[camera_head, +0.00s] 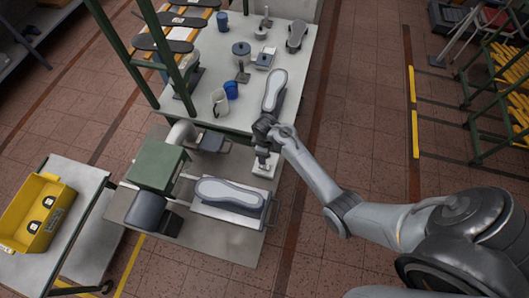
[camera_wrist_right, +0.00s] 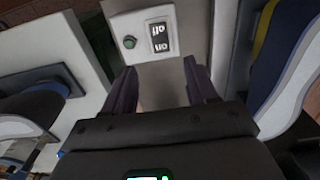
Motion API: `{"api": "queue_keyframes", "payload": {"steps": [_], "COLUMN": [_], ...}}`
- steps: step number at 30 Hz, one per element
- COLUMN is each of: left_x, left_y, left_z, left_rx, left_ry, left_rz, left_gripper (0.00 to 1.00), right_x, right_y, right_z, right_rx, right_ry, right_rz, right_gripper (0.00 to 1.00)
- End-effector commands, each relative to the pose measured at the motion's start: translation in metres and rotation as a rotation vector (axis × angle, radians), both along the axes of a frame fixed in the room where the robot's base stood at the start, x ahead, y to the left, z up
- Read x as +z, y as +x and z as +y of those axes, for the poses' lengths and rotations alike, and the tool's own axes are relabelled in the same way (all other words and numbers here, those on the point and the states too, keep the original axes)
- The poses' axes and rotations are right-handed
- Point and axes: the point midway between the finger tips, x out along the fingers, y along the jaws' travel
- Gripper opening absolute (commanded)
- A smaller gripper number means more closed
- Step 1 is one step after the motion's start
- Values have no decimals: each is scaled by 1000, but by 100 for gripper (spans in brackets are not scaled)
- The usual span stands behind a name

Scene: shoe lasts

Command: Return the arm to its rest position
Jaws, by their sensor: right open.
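My right arm (camera_head: 320,185) reaches in from the right over the front edge of the white table. Its gripper (camera_head: 265,150) is above a small white switch box (camera_head: 264,166). In the right wrist view the gripper (camera_wrist_right: 161,88) is open, with nothing between its two dark fingers. The switch box (camera_wrist_right: 185,32) lies ahead of the fingertips there, with a green button and a black on/off switch. I cannot tell whether the fingers touch it. My left gripper is not in view.
A grey-soled shoe last (camera_head: 275,90) is on the white table (camera_head: 285,125), just beyond the gripper. Another sole-up last (camera_head: 230,193) lies on the machine at front.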

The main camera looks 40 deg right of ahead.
Motion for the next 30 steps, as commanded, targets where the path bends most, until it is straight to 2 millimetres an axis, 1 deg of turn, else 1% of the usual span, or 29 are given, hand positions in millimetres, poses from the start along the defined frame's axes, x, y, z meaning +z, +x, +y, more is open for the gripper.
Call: {"api": "queue_keyframes", "payload": {"steps": [7,8,11,14,15,17,18,20,21,23,24,26,27,29,30], "left_x": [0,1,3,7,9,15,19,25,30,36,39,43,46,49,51], "left_y": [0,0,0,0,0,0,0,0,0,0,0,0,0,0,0], "left_z": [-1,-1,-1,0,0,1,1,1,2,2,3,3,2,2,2], "left_rx": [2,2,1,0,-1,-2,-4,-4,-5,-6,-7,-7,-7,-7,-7], "left_ry": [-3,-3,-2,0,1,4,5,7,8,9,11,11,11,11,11], "left_rz": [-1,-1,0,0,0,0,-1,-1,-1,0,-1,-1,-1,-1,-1], "left_gripper": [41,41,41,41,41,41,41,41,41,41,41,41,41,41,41], "right_x": [-1,-2,-10,-29,-38,-50,-53,-51,-45,-30,-17,5,21,48,66], "right_y": [-1,-3,-16,-46,-62,-96,-118,-149,-167,-192,-205,-220,-228,-235,-239], "right_z": [0,0,0,0,0,1,2,5,9,17,23,35,43,56,65], "right_rx": [0,0,0,2,6,19,31,47,56,57,51,34,19,-10,-33], "right_ry": [0,0,0,-3,-5,-14,-27,-47,-62,-83,-92,-99,-98,-90,-79], "right_rz": [2,5,28,81,109,152,170,181,179,162,142,106,78,33,-1], "right_gripper": [57,57,57,57,57,57,57,57,57,57,57,57,57,57,57]}}
